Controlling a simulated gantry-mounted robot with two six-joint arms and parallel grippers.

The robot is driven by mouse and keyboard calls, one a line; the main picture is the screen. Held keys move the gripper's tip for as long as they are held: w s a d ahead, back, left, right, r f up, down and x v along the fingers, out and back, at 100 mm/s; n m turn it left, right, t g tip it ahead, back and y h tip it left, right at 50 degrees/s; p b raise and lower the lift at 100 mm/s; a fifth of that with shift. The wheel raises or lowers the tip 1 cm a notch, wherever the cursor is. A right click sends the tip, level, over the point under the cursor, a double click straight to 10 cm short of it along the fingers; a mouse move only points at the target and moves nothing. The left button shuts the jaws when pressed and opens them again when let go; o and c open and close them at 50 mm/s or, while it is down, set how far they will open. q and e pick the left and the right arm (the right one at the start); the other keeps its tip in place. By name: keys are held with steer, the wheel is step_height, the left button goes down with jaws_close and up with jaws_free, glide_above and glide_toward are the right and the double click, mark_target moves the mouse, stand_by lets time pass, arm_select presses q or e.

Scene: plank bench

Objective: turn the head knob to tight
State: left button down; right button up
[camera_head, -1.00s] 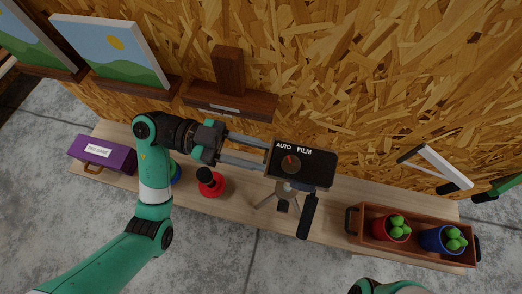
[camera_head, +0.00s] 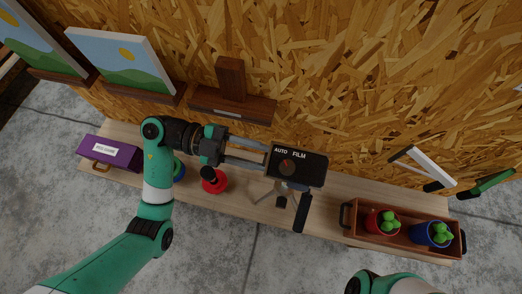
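A black camera (camera_head: 312,168) sits on a small tripod (camera_head: 265,191) on the bench. Its top has a round dial (camera_head: 287,167) with a red mark and the words AUTO and FILM. A black handle (camera_head: 301,212) hangs down toward the front. I cannot clearly make out a separate head knob or a "tight" mark; the area under the camera's left side is hidden. My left gripper (camera_head: 266,159) points right, with its two fingers apart and their tips at the camera's left edge. I cannot tell whether anything is between the tips. My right gripper is out of view.
A red round object with a black top (camera_head: 214,181) stands below my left gripper. A purple box (camera_head: 110,152) lies at left. A wooden tray (camera_head: 400,240) with red and blue plant pots is at right. A chipboard wall with pictures and a wooden shelf (camera_head: 232,106) stands behind.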

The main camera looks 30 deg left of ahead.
arm_select(q)
steer(key=shift+m, duration=0.3)
steer(key=c, duration=0.5)
jaws_free()
steer(key=shift+c, duration=0.2)
steer(key=shift+a, duration=0.1)
steer(key=v, duration=1.1)
steer(key=shift+a, duration=0.25)
steer(key=shift+c, duration=1.4)
